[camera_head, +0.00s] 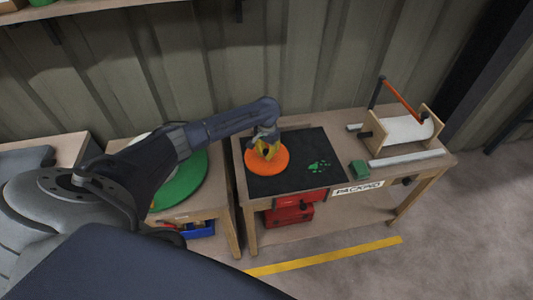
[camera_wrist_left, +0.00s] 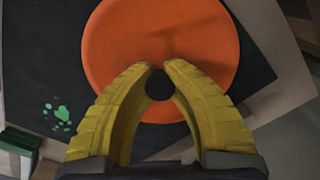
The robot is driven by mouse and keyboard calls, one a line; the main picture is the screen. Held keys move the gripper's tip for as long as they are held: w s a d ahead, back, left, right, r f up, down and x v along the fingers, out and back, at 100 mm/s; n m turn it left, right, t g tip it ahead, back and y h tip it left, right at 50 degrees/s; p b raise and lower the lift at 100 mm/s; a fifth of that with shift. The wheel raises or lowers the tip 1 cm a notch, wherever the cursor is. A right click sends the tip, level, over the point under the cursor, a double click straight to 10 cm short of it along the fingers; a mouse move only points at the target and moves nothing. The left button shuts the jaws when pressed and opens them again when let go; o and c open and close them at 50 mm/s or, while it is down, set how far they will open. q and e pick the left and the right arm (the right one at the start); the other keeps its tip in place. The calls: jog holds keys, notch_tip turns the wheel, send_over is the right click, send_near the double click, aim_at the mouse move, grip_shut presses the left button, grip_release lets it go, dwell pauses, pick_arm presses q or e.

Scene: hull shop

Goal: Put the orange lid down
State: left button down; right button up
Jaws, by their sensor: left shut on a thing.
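The orange lid (camera_head: 267,160) is a flat round disc at the left part of the black mat (camera_head: 306,178) on the packing table. My left gripper (camera_head: 265,151) is directly over it, with yellow fingers. My right gripper is in neither view.
Green paw-like marks (camera_head: 319,166) are on the mat. A green block (camera_head: 359,170) and a paper roll holder (camera_head: 403,130) stand to the right. A green disc (camera_head: 183,184) lies on the table to the left. Red boxes (camera_head: 289,213) sit under the packing table.

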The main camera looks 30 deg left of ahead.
aim_at(267, 151)
pick_arm(q)
jog(key=c, duration=1.4)
grip_release()
notch_tip(267, 151, up, 12)
jog(key=shift+w, duration=0.1)
